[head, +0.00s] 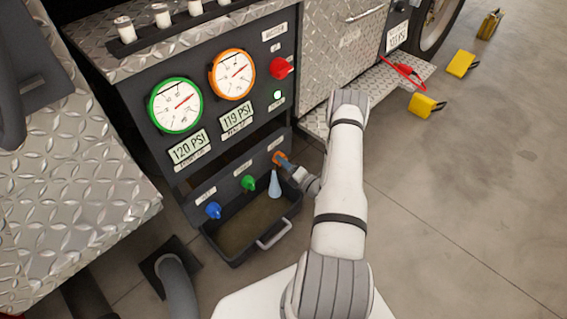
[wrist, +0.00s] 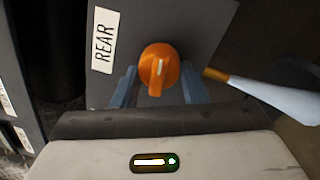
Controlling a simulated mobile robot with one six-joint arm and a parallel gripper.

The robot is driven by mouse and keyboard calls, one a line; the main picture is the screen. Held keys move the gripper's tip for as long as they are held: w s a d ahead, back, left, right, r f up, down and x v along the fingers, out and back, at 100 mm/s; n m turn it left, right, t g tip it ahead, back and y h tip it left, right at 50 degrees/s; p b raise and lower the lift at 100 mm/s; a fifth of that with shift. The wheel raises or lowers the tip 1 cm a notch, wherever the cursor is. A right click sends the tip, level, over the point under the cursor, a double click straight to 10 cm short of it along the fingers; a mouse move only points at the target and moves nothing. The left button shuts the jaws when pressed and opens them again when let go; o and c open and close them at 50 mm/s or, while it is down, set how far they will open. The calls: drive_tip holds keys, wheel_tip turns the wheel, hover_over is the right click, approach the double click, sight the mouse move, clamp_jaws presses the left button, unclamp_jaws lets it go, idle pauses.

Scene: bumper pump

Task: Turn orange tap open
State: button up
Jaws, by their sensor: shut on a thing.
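The orange tap (wrist: 158,68) sits on a dark panel beside a white label reading REAR. Its round face has a white mark, and a short tongue points down in the wrist view. My gripper (wrist: 158,88) is shut on the orange tap, with one blue-grey finger on each side. In the head view the tap (head: 278,157) is partly hidden by my gripper (head: 286,165). A pale blue stream (head: 275,185) hangs below the tap into the tray. It also shows in the wrist view (wrist: 275,95), widening away from a copper-coloured spout (wrist: 216,75).
A green tap (head: 248,182) and a blue tap (head: 213,210) are left of the orange one, above a dark tray (head: 232,261). Gauges (head: 175,104) and a red knob (head: 281,68) are above. Yellow blocks (head: 426,105) lie on the right floor.

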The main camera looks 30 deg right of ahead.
drive_tip(key=shift+m, duration=0.7)
drive_tip(key=o, duration=1)
drive_tip(key=shift+p+v, duration=1.05)
drive_tip(key=shift+v, duration=2.9)
drive_tip(key=shift+a, duration=0.1)
